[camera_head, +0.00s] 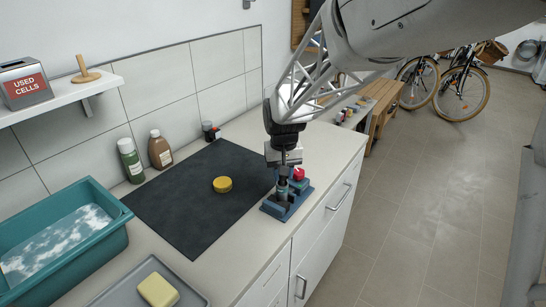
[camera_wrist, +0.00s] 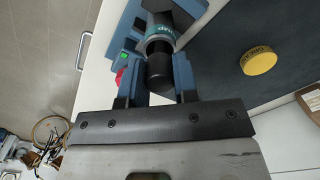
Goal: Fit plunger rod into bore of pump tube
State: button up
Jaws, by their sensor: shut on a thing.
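My gripper (camera_head: 283,172) points down over the front right of the worktop. In the wrist view its two blue fingers (camera_wrist: 157,80) are on either side of a black cylindrical part, the plunger rod (camera_wrist: 160,72), and are shut on it. Just beyond the rod is the pump tube (camera_wrist: 160,38), with a pale teal lettered band. In the head view the dark tube (camera_head: 283,189) stands in a blue holder (camera_head: 272,208). The rod lines up closely with the tube, but the bore is hidden, so I cannot tell how far it is inside.
A red knob (camera_head: 298,174) is right beside the gripper. A yellow disc (camera_head: 222,184) lies on the dark mat (camera_head: 185,215). A teal basin (camera_head: 118,235), a grey tray (camera_head: 190,297) with a yellow block, and bottles (camera_head: 131,160) are farther left. The counter edge is close on the right.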

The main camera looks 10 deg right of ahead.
jog(key=shift+f, duration=0.35)
jog(key=o, duration=1)
jog(key=shift+r, duration=3.9)
jog(key=shift+s+d+r, duration=0.1)
jog(key=shift+s+r, duration=0.15)
jog(key=shift+s, duration=0.2)
jog(key=s+d+r+t, duration=0.1)
jog(key=s, duration=0.8)
jog(key=s+d+r, duration=0.1)
jog(key=s+d, duration=0.1)
jog(key=s, duration=0.8)
jog(key=s+d+r+t, duration=0.1)
jog(key=s, duration=0.8)
jog(key=shift+s+d+t, duration=0.2)
jog(key=shift+s+t, duration=0.05)
jog(key=shift+t, duration=0.05)
